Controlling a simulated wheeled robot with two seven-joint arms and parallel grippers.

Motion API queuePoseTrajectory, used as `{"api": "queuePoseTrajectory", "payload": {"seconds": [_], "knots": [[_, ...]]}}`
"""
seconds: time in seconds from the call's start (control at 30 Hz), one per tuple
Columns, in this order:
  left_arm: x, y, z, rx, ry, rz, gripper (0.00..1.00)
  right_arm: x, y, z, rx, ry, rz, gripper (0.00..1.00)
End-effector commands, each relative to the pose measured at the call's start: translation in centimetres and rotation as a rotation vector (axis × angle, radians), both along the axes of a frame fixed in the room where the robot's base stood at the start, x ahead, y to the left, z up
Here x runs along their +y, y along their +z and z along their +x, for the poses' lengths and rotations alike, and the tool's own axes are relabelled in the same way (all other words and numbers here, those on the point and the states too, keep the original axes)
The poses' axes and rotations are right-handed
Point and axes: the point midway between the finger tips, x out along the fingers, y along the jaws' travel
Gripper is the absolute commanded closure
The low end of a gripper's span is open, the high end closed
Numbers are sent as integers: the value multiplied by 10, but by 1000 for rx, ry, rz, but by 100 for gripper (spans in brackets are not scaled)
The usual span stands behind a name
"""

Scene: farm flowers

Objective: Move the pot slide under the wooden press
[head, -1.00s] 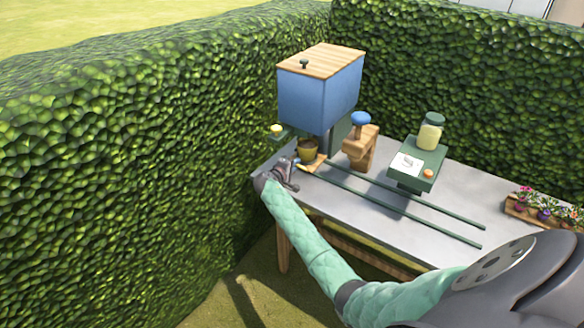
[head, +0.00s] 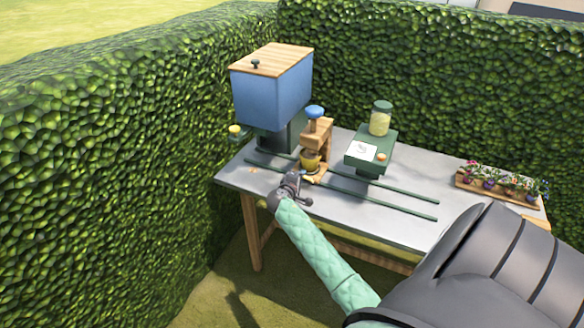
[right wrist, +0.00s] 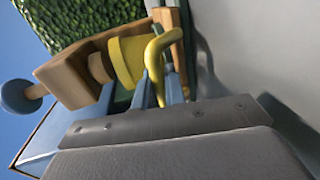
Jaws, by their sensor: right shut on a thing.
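The yellow pot (head: 310,160) stands on the small wooden slide (head: 314,178) on the green rails. It is at the front of the wooden press (head: 318,133), below the press's blue knob (head: 315,111). In the right wrist view the pot (right wrist: 130,60) lines up with the round wooden plunger (right wrist: 99,68) of the press, close to its rim. My right gripper (head: 297,188) is at the front of the slide. In the right wrist view its fingers (right wrist: 157,88) are shut on the yellow curved handle (right wrist: 156,52). My left gripper is not in view.
A blue hopper (head: 270,95) with a wooden lid stands left of the press. A green stand (head: 371,152) with a jar (head: 381,118) is to the right. A flower tray (head: 470,187) lies at the table's right end. Hedges border the left and back.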

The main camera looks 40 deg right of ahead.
Motion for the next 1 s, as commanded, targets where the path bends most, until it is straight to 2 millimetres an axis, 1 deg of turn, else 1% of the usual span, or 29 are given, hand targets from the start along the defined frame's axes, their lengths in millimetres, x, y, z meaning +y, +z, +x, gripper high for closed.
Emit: {"api": "queuePoseTrajectory", "payload": {"seconds": [0.17, 0.5, 0.53, 0.6, 0.87, 1.0], "knots": [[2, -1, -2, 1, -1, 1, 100, -2, -2, -7, 2, 0, 1, 100], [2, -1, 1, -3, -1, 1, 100, -2, -2, -7, 2, 0, 1, 100], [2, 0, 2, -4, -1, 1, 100, -2, -2, -7, 2, 0, 1, 82], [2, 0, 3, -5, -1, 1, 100, -2, -2, -7, 2, 0, 1, 70], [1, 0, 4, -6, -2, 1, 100, -2, -1, -7, 1, 0, 1, 70], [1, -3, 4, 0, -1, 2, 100, 3, -2, -9, 0, 1, 1, 70]]}}
